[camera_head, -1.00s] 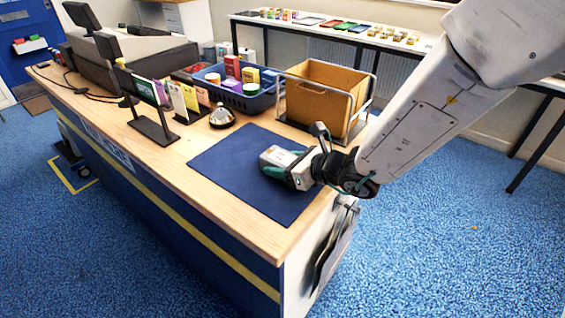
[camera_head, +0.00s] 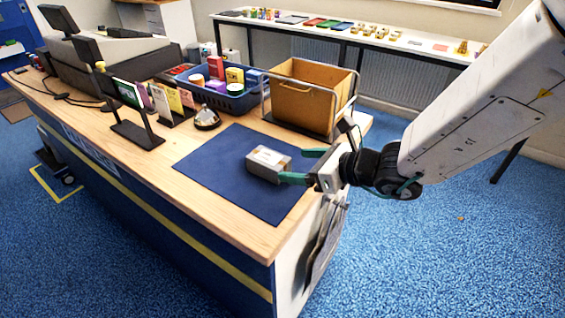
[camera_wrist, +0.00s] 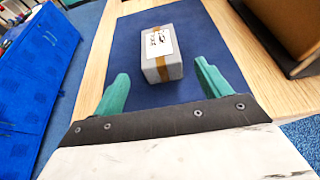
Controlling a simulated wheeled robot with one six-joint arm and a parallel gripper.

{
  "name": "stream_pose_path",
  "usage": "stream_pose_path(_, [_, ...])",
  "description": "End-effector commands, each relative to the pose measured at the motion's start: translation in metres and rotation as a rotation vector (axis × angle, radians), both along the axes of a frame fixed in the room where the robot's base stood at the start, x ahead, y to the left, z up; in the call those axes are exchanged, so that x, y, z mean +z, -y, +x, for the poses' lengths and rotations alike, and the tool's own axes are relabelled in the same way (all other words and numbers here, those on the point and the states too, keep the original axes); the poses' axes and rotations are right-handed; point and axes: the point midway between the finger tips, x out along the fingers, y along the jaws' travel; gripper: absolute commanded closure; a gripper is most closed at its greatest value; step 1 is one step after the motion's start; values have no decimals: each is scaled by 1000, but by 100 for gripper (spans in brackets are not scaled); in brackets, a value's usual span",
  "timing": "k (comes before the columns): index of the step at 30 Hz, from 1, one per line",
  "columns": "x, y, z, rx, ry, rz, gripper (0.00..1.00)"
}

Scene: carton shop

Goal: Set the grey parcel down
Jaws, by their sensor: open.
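The grey parcel (camera_head: 268,164) rests on the dark blue mat (camera_head: 222,150) on the counter, towards the mat's right side. It is a small box with brown tape and a white label on top. It also shows in the wrist view (camera_wrist: 161,52), lying just beyond my fingertips. My gripper (camera_head: 304,166) is open, its green fingers apart and empty, just to the right of the parcel. In the wrist view my gripper (camera_wrist: 160,82) has a finger on each side, with the parcel ahead of the gap.
A brown carton (camera_head: 302,100) in a metal rack stands behind the mat. A blue basket (camera_head: 217,97) of small boxes, a bell (camera_head: 206,118) and a sign stand (camera_head: 137,130) are to the left. The mat around the parcel is bare.

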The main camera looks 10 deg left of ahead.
Motion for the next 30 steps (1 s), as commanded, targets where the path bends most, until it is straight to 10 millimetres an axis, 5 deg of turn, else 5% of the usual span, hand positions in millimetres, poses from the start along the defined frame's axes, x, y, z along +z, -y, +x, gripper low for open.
stream_pose_path(6, [9,19,-7,-1,1,1,24])
stream_pose_path(15, [11,21,-9,6,7,-1,24])
stream_pose_path(19, [31,25,-20,102,100,-26,24])
stream_pose_path(25, [81,59,-77,486,457,-192,24])
stream_pose_path(30, [96,118,-133,864,739,-453,24])
